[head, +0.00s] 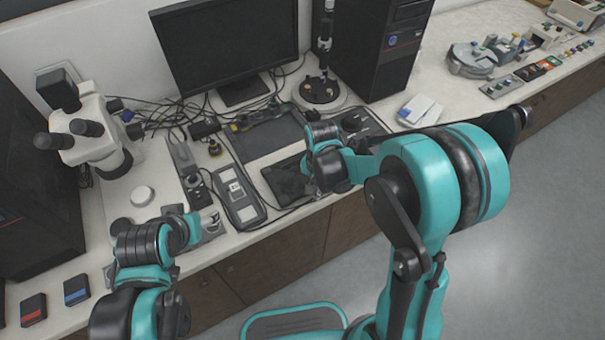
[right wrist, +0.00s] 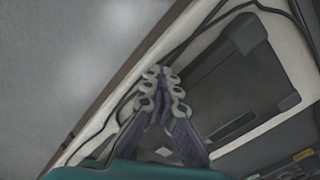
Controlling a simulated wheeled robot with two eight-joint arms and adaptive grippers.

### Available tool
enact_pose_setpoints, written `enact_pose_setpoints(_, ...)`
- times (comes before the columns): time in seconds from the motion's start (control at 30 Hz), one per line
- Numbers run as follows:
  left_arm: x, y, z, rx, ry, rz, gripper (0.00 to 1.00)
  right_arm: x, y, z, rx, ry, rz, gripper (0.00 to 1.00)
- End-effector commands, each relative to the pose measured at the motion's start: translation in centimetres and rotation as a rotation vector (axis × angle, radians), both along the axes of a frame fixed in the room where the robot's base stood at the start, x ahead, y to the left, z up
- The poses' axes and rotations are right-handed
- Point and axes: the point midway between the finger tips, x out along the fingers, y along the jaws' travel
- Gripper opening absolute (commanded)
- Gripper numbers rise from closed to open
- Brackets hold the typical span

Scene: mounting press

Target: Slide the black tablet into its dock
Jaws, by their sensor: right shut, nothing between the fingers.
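The black tablet (head: 284,182) lies flat near the front edge of the bench, partly hidden by my right gripper (head: 306,166). A larger dark, flat unit (head: 268,140), which may be the dock, lies just behind it; I cannot tell for sure. In the right wrist view the fingers of my right gripper (right wrist: 164,74) are together and empty, over the near edge of a dark flat panel (right wrist: 235,88) that seems to be the tablet. My left gripper (head: 205,224) is low over the bench at the left; its fingers are too unclear to read.
A grey handheld device (head: 240,198) lies left of the tablet. A white microscope (head: 92,135) stands at the left, a monitor (head: 228,45) and a computer tower (head: 385,40) at the back. Loose cables (head: 180,112) cross the bench. Bare bench shows at the right.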

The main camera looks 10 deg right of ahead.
Motion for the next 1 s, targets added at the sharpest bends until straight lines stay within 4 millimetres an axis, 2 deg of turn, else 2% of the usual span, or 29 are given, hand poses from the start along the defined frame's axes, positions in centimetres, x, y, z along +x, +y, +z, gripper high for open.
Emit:
enact_pose_setpoints(0.73,0.0,0.0,-0.4,0.0,0.0,0.0,0.64,3.6,1.5,0.0,0.0,-0.001,0.002,0.0)
enact_pose_setpoints(1.0,0.0,0.0,-0.5,0.0,0.0,0.0,0.64,3.0,1.3,0.0,0.0,-0.001,0.001,0.0)
